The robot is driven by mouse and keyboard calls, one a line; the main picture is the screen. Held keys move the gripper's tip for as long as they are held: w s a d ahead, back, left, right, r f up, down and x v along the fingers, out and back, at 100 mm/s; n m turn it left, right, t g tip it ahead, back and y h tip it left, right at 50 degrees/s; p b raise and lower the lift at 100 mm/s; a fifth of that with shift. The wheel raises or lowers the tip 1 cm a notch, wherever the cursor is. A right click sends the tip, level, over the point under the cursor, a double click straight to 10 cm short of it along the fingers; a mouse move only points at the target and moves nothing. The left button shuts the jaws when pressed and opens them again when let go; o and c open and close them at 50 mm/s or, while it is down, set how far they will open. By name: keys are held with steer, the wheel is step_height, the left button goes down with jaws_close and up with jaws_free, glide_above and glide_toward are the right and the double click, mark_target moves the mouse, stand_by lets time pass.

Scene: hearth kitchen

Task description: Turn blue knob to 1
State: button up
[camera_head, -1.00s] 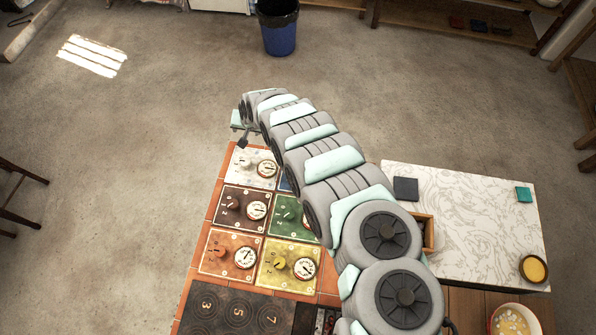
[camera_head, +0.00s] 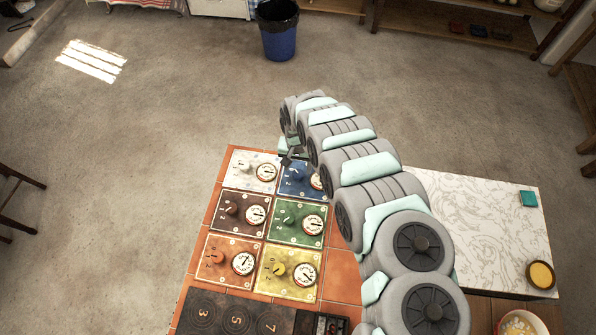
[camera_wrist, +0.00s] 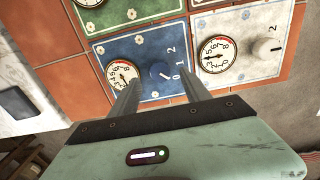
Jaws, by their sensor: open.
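The blue panel (camera_head: 300,190) is at the top right of the panel grid in the head view, partly covered by my arm. In the wrist view the blue panel (camera_wrist: 137,47) shows a blue knob (camera_wrist: 158,70), a round dial (camera_wrist: 122,73) to its left, and the marks 0, 1 and 2 to its right. The knob's pale line seems to point near the 0. My gripper (camera_wrist: 158,84) is open, its two fingers on either side of the knob in the picture. I cannot tell whether they touch it. In the head view my gripper (camera_head: 289,160) is over the blue panel's left part.
The white panel (camera_wrist: 240,40) with its knob is right of the blue one in the wrist view, and the green panel (camera_wrist: 125,12) is above. Brown, orange and yellow panels fill the grid. A marble-topped counter (camera_head: 480,220) stands to the right.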

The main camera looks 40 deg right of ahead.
mark_target(298, 173)
step_height(298, 173, down, 4)
steer(key=shift+w+r, duration=0.1)
steer(key=shift+r, duration=0.1)
steer(key=shift+d+f, duration=0.1)
steer(key=shift+f, duration=0.15)
jaws_close()
stand_by(0.6)
